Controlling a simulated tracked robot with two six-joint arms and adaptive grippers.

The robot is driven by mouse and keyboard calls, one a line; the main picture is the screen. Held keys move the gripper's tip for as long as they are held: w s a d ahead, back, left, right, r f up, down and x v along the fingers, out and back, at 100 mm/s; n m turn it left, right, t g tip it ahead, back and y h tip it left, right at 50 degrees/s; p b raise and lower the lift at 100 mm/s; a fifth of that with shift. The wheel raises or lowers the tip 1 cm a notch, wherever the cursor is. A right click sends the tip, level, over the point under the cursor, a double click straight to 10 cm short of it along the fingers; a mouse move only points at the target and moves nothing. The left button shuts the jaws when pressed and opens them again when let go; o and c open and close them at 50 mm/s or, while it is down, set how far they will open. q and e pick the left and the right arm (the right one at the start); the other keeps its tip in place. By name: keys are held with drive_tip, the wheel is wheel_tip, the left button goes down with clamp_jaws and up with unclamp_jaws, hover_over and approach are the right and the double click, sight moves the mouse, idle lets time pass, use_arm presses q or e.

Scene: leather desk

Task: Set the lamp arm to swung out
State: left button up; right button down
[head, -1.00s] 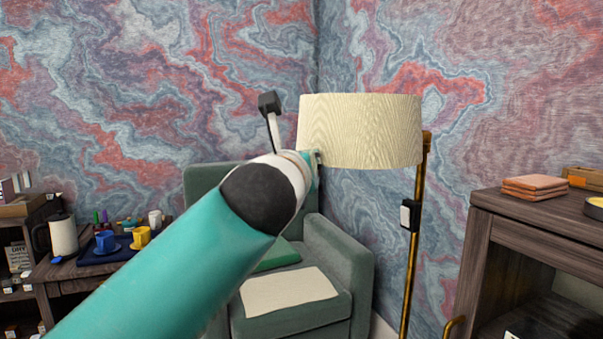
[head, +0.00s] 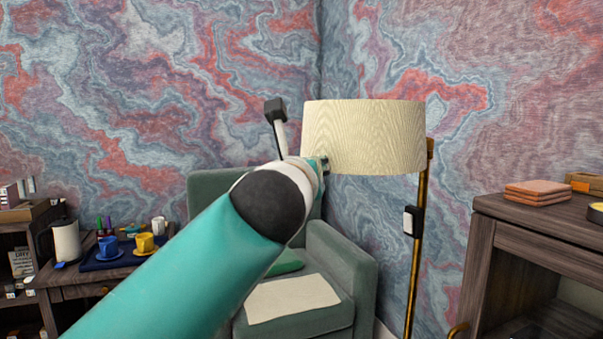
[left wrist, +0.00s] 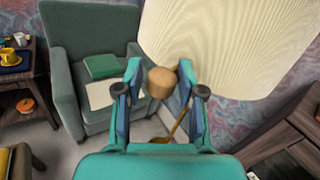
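The floor lamp has a cream drum shade (head: 363,137) and a brass pole (head: 418,250). A brass bracket (head: 430,148) shows at the shade's right edge; most of the lamp arm is hidden behind the shade. In the left wrist view the shade (left wrist: 235,40) fills the upper right, and a round wooden knob (left wrist: 161,82) sits between the fingers of my left gripper (left wrist: 160,72). The fingers are open, with narrow gaps beside the knob. In the head view my left gripper (head: 322,164) is mostly hidden behind my arm, by the shade's lower left edge. My right gripper is not in view.
A green armchair (head: 345,265) stands behind and below my arm. A dark wooden cabinet (head: 540,225) with folded cloths (head: 538,192) stands at the right. A side table (head: 75,285) with cups and a kettle (head: 66,241) is at the left.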

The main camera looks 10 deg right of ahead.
use_arm(q)
drive_tip(key=v, duration=1.2)
drive_tip(key=shift+w+f, duration=0.1)
drive_tip(key=shift+f, duration=0.05)
